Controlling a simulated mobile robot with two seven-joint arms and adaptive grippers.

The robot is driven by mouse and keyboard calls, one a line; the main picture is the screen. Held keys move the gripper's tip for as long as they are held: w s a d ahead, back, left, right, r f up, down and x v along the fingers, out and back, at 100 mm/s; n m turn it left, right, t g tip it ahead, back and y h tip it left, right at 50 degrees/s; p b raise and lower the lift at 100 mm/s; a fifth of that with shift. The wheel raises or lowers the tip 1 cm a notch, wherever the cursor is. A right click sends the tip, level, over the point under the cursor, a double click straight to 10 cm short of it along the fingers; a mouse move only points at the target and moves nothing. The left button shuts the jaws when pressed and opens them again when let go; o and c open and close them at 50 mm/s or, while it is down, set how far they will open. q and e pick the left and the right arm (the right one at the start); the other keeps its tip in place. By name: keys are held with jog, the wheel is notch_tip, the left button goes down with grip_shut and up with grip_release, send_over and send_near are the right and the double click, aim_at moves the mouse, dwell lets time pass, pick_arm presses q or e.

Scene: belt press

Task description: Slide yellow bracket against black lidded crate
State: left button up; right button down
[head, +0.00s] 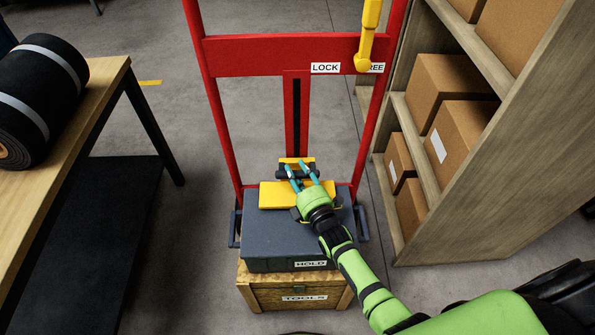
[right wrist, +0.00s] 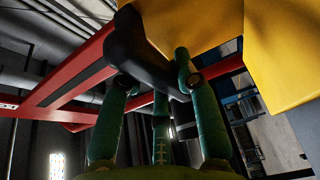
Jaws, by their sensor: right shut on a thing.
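The yellow bracket (head: 278,196) lies flat on the lid of the dark grey-black lidded crate (head: 285,237), labelled HOLD, with a yellow upright part at its back. A black bar handle (head: 283,171) crosses that upright. My right gripper (head: 301,174) has its teal fingers shut on this handle. In the right wrist view, the fingers close around the dark handle (right wrist: 150,60), with yellow bracket surfaces (right wrist: 280,50) beside it. My arm and gripper hide part of the bracket's right side and the lid. My left gripper is not in view.
The crate stands on a wooden TOOLS box (head: 265,297). A red frame (head: 245,57) with LOCK and FREE labels and a yellow lever (head: 366,45) rises behind. A wooden shelf (head: 480,170) with cartons is right; a table (head: 55,150) with a black roll is left.

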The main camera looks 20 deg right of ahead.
jog(key=shift+f, duration=0.2)
jog(key=c, duration=0.9)
grip_release()
jog(key=shift+s, duration=0.3)
jog(key=s, duration=0.3)
jog(key=s+d, duration=0.1)
jog(key=s, duration=0.7)
jog(key=shift+s+d, duration=0.2)
